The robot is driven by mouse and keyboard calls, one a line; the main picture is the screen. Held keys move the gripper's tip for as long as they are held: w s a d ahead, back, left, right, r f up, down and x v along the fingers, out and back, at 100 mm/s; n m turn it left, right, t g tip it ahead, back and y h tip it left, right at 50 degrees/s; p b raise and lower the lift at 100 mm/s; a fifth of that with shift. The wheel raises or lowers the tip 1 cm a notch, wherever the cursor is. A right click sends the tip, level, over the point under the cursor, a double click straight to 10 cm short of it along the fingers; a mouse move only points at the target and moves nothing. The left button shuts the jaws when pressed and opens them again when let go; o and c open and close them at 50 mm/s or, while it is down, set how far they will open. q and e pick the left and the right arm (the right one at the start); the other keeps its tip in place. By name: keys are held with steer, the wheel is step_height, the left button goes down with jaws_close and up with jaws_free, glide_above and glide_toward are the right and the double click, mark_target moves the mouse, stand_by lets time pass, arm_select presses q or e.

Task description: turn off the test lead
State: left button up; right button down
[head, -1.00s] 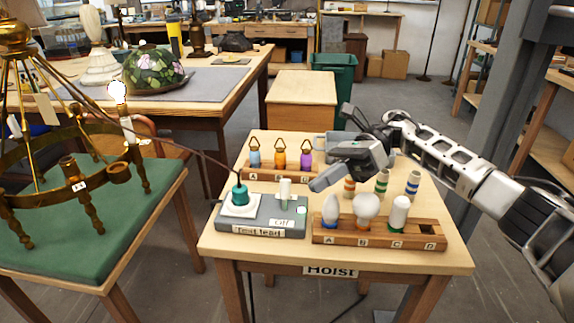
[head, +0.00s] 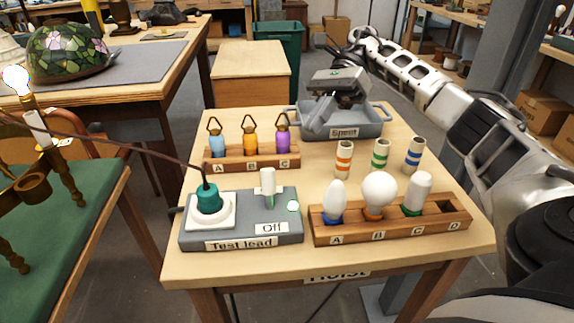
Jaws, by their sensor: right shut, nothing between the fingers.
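The test lead box (head: 240,240) is a grey unit at the front left of the small table. A white switch lever (head: 268,182) stands upright on it, above an "Off" label (head: 271,228). The bulb (head: 17,80) on the chandelier glows. My right gripper (head: 335,84) is shut and empty over the "Spent" tray, behind and to the right of the box, well clear of the switch. My left gripper is out of view.
The grey "Spent" tray (head: 365,129) is at the back. A wooden rack (head: 400,232) holds three bulbs; slot D is empty. Another rack (head: 225,163) holds three coloured pieces. Three striped tubes (head: 380,154) stand right of centre. The table's middle is clear.

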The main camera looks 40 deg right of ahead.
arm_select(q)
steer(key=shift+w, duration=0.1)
arm_select(e)
glide_toward(275, 188)
steer(key=a+f, duration=0.3)
steer(key=shift+s+a+b, duration=0.15)
steer(key=shift+a+b, duration=0.05)
steer(key=shift+b, duration=0.2)
steer(key=shift+s+a+f, duration=0.1)
steer(key=shift+a+f, duration=0.1)
steer(key=shift+a, duration=0.15)
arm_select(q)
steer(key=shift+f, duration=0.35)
arm_select(e)
steer(key=shift+f, duration=0.1)
